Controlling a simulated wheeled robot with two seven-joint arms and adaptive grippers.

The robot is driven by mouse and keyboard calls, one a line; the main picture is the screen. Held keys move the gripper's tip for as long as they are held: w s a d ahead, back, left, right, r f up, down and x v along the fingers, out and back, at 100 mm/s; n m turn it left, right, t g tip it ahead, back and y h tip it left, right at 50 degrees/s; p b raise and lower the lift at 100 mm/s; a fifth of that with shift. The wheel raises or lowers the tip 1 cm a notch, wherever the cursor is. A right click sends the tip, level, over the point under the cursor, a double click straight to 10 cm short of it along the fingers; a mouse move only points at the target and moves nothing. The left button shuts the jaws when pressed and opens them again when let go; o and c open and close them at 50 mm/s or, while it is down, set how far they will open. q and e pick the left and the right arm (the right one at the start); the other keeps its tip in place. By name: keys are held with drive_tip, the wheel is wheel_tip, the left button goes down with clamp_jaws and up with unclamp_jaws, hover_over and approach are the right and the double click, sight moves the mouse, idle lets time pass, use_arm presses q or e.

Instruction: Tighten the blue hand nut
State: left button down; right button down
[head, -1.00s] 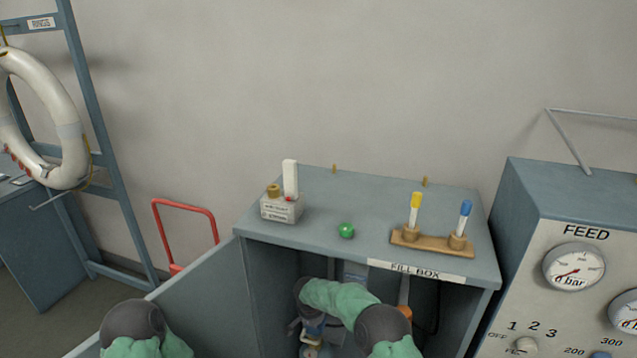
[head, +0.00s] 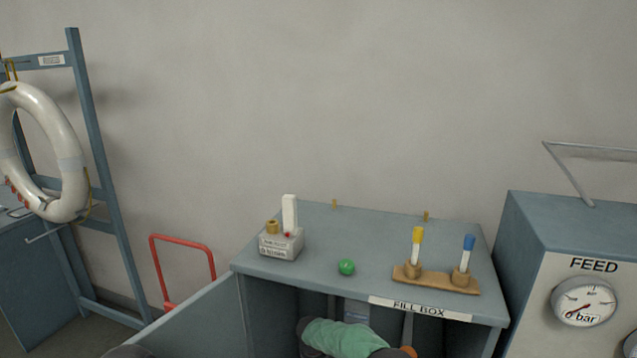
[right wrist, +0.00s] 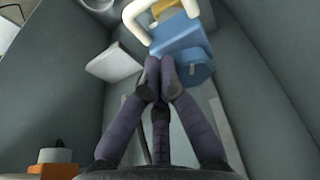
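In the right wrist view, a blue block-like part (right wrist: 178,40) with a second blue piece (right wrist: 198,74) beside it is inside the grey box, under a white looped handle. I cannot tell for sure which blue piece is the hand nut. My right gripper (right wrist: 160,64) has its fingertips close together at the lower edge of the blue part. I see nothing clearly pinched between them. In the head view, my right arm reaches into the fill box (head: 282,268), and its gripper is hidden there.
On the box top are a small labelled block (head: 281,245), a green ball (head: 346,267) and a wooden stand (head: 436,281) with yellow- and blue-capped tubes. The FEED cabinet (head: 570,240) is right. The box walls close in around my right gripper.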

drive_tip(key=shift+s, duration=0.2)
drive_tip(key=v, duration=0.4)
drive_tip(key=p+v, duration=0.1)
drive_tip(key=shift+w+d+r, duration=0.15)
drive_tip(key=shift+w+r, duration=0.15)
drive_tip(key=shift+r, duration=0.2)
idle(0.4)
